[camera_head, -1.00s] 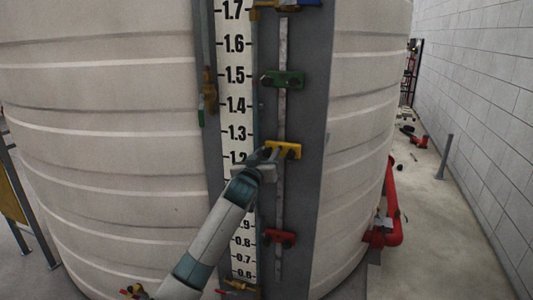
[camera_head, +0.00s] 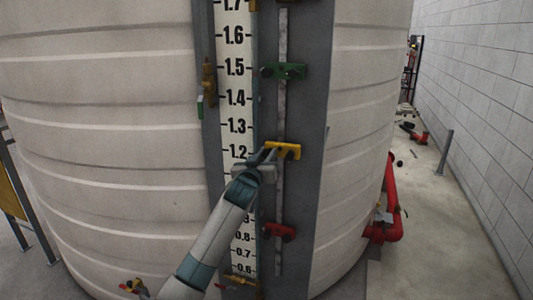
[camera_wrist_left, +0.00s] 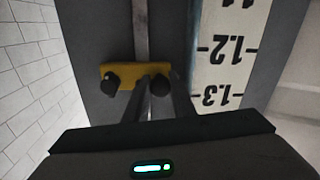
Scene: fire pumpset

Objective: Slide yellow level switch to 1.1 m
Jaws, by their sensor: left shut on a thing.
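The yellow level switch (camera_head: 284,150) sits on the vertical rail, just above the 1.2 mark in the head view. In the left wrist view, which shows the scale upside down, the yellow switch (camera_wrist_left: 126,72) has two dark knobs and appears between the 1.2 and 1.3 marks. My left gripper (camera_head: 268,155) reaches up from below left and is shut on the switch. Its fingers (camera_wrist_left: 150,88) partly cover the switch's near edge. The level scale (camera_head: 236,110) stands left of the rail; my arm hides the marks around 1.1 and 1.0. My right gripper is not in view.
A green switch (camera_head: 284,71) is higher on the same rail (camera_head: 281,195), and a red switch (camera_head: 279,231) is lower. The tank (camera_head: 120,130) curves away on both sides. A red pipe (camera_head: 392,215) stands at its right base.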

